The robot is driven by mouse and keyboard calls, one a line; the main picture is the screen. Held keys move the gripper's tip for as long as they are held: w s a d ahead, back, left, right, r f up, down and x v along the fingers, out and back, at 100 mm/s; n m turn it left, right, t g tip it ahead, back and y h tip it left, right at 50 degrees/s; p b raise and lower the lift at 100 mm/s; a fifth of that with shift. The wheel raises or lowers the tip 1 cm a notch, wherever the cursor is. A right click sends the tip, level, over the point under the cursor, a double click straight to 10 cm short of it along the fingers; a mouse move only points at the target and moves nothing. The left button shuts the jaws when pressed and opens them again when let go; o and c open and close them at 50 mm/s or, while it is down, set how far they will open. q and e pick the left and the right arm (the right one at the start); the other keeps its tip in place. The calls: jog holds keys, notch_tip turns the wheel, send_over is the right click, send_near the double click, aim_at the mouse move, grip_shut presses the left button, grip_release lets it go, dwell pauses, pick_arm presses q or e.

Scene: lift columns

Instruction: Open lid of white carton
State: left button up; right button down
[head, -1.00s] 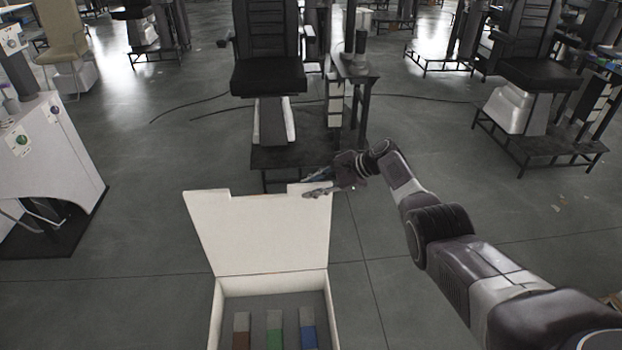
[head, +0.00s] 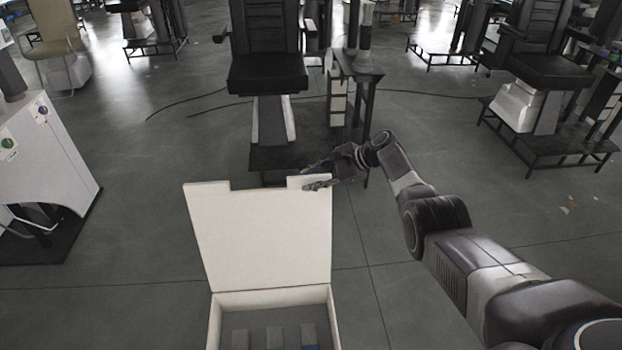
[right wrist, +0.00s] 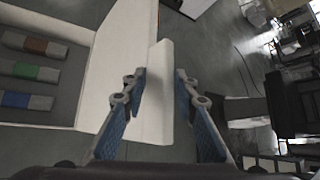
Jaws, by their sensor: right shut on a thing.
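The white carton (head: 214,322) stands at the bottom of the head view, its lid (head: 262,240) raised and leaning back from the hinge. My right gripper (head: 315,178) is at the top right corner of the lid. In the right wrist view its blue-padded fingers (right wrist: 160,105) are on either side of the lid's edge (right wrist: 160,75), shut on it. The carton also shows at the left of that view (right wrist: 75,28), with several coloured blocks inside.
A white cabinet (head: 50,150) stands at the left. A black chair (head: 268,75) on a stand and a small dark table (head: 355,68) are behind the carton. Another black chair (head: 540,70) stands at the right. Grey floor is clear around the carton.

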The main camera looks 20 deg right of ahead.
jog(key=shift+s+a+f, duration=0.15)
jog(key=shift+s+f, duration=0.15)
jog(key=shift+f, duration=0.3)
jog(key=c, duration=1.9)
grip_release()
jog(key=shift+c, duration=0.2)
jog(key=shift+w, duration=0.15)
jog(key=shift+w+r, duration=0.1)
jog(key=shift+r, duration=0.1)
jog(key=shift+d+r, duration=0.35)
jog(key=shift+d, duration=0.05)
jog(key=v, duration=1.1)
jog(key=shift+a, duration=0.1)
